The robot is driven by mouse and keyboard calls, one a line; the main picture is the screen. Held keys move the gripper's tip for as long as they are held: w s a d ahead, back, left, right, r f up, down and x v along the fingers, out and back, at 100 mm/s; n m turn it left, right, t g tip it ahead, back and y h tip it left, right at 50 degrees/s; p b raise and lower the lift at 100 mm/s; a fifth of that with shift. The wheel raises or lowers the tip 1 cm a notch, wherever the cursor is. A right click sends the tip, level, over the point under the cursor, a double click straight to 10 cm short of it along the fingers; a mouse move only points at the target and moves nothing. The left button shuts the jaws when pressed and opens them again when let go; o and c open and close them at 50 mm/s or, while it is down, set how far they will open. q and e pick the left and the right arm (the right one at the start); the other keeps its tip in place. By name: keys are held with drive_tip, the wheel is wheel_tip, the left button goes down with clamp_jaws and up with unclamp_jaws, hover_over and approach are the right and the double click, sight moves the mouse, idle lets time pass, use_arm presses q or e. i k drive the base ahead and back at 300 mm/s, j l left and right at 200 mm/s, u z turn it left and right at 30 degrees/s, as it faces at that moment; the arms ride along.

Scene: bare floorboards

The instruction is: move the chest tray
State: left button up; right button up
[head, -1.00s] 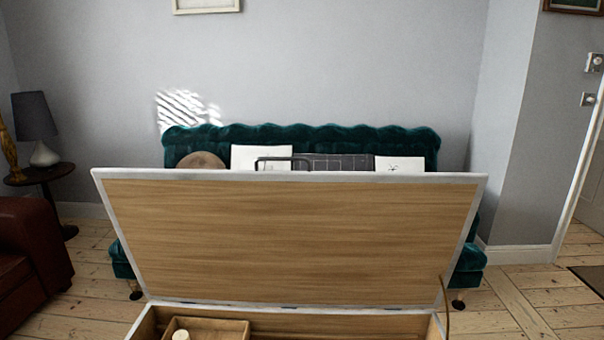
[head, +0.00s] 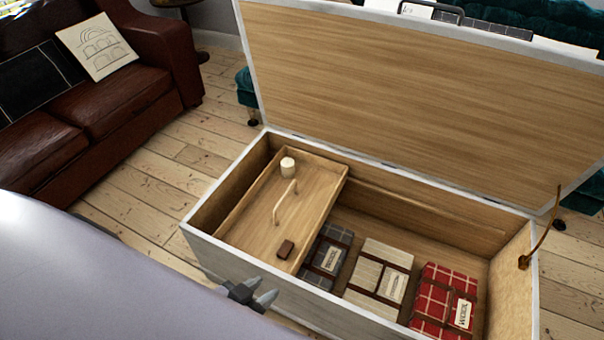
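The open chest (head: 214,253) stands in front of me, white outside and wood inside, with its lid (head: 400,95) tipped up and back. The wooden chest tray (head: 245,235) sits in the left end of the chest. It has a pale arched handle (head: 284,203) across its middle, and holds a white cylinder (head: 287,165) at the back and a small brown block (head: 286,249) at the front. My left gripper (head: 266,291) is outside the chest by its front wall, fingers apart and empty, away from the tray. My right gripper is not in view.
Folded blankets lie right of the tray: dark plaid (head: 328,256), cream (head: 379,280) and red plaid (head: 444,300). A stay (head: 546,228) links lid and right wall. A brown leather sofa (head: 130,85) stands at left, with bare floorboards (head: 165,180) between.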

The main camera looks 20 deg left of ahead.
sight(277, 209)
drive_tip(key=j+z, duration=0.3)
drive_tip(key=j, duration=0.45)
drive_tip(key=j+z, duration=0.3)
drive_tip(key=j, duration=0.45)
drive_tip(key=k+j+z, duration=0.1)
drive_tip(key=j+z, duration=0.25)
drive_tip(key=j, duration=0.4)
